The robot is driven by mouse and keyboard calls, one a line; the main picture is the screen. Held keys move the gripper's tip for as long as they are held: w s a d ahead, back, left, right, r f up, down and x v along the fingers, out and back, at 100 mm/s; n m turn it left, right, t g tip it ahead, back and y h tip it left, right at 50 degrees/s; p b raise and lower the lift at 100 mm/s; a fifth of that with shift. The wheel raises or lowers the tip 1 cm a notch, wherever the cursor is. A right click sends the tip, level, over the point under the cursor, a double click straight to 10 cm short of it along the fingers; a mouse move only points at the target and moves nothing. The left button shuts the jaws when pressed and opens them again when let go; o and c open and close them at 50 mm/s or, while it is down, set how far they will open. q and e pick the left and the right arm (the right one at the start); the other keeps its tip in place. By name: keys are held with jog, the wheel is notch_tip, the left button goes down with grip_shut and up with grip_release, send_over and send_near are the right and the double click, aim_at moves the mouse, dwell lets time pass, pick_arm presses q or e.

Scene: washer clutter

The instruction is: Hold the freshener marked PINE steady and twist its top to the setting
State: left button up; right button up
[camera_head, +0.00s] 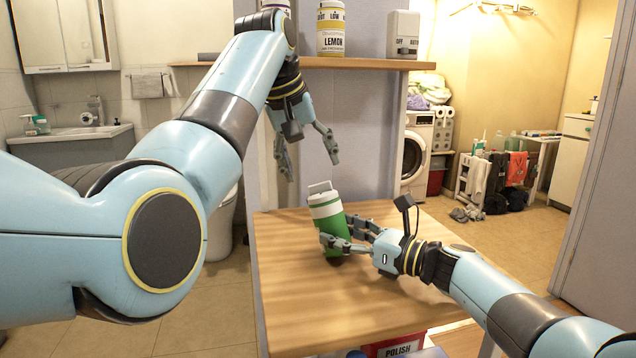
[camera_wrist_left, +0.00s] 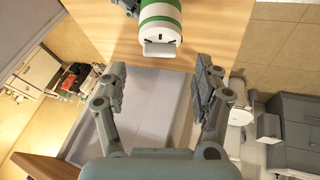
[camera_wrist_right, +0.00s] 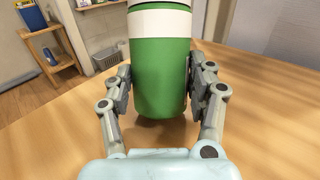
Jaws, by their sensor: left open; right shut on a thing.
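A green and white freshener (camera_head: 328,213) with a raised white handle-like top is at the left part of the wooden table, tilted slightly. My right gripper (camera_head: 345,238) is shut on its green body from the right; the right wrist view shows the green body (camera_wrist_right: 163,75) between both fingers (camera_wrist_right: 160,85). No PINE marking is readable. My left gripper (camera_head: 307,165) is open and empty above the freshener, pointing down. The left wrist view shows the white top (camera_wrist_left: 158,42) beyond the open left fingers (camera_wrist_left: 165,88).
A wooden shelf (camera_head: 365,64) above holds a LEMON canister (camera_head: 330,30) and a grey OFF/AUTO box (camera_head: 403,35). The wooden table (camera_head: 300,300) is otherwise clear on top. A POLISH item (camera_head: 398,348) sits below its front edge.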

aim_at(319, 184)
pick_arm(q)
jog(key=x, duration=0.6)
jog(key=c, duration=0.9)
jog(key=shift+c, duration=0.2)
jog(key=shift+d+n, duration=0.1)
jog(key=shift+n, duration=0.2)
jog(key=o, duration=0.9)
jog(key=shift+o, duration=0.2)
